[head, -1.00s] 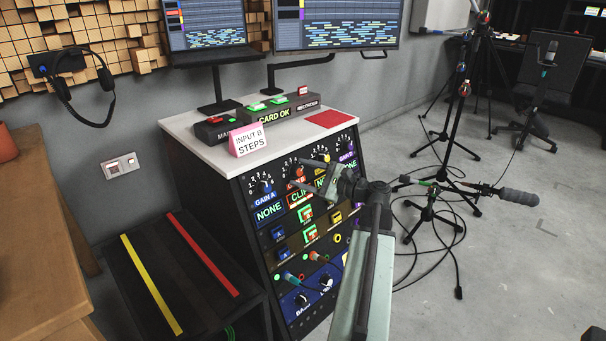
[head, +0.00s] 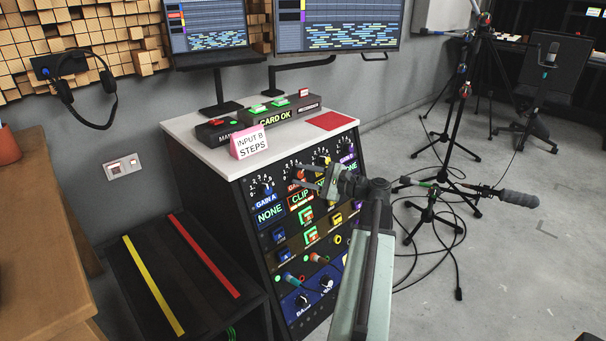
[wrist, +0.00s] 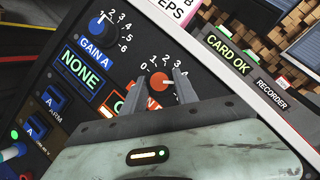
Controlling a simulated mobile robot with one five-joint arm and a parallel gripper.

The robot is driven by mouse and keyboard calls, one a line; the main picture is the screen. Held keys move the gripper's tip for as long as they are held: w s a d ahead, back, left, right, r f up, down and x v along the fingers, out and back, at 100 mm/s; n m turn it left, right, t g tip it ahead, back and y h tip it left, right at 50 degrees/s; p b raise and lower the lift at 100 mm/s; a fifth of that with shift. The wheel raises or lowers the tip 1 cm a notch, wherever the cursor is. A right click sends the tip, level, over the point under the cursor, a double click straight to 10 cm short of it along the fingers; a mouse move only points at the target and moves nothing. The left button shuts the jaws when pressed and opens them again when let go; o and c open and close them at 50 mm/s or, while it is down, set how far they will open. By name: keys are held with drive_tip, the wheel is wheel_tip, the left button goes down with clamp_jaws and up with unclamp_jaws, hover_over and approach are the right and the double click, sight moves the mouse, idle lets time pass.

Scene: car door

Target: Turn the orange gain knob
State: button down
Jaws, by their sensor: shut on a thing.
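The orange gain knob (wrist: 160,83) sits on the sloped black panel, inside a white number scale. It also shows in the head view (head: 299,174), partly hidden by my gripper. My gripper (wrist: 162,78) is at the knob, with one finger on each side of it, and is shut on it. The head view also shows my gripper (head: 314,178) in front of the panel. A display reading CLIP (head: 299,199) is lit below the orange knob. The knob's exact pointer setting is hard to read.
The blue GAIN A knob (wrist: 103,27) is left of the orange one, above a display reading NONE (wrist: 80,70). A yellow knob (head: 322,160) is to the right. A CARD OK box (head: 272,117) and a pink card (head: 248,142) stand on the white top.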

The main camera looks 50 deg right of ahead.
drive_tip(key=n, duration=0.1)
drive_tip(key=n+p, duration=0.1)
drive_tip(key=n+g+p, duration=0.1)
drive_tip(key=shift+d+r+n+y, duration=0.1)
drive_tip(key=shift+r+n+y, duration=0.2)
drive_tip(key=shift+y, duration=0.1)
drive_tip(key=shift+f+n+g+p, duration=0.15)
drive_tip(key=shift+n+g+p, duration=0.25)
drive_tip(key=shift+n+p, duration=0.15)
drive_tip(key=c, duration=0.9)
unclamp_jaws()
drive_tip(key=shift+c, duration=0.2)
drive_tip(key=p+v, duration=0.1)
drive_tip(key=v, duration=0.6)
drive_tip(key=shift+s, duration=0.35)
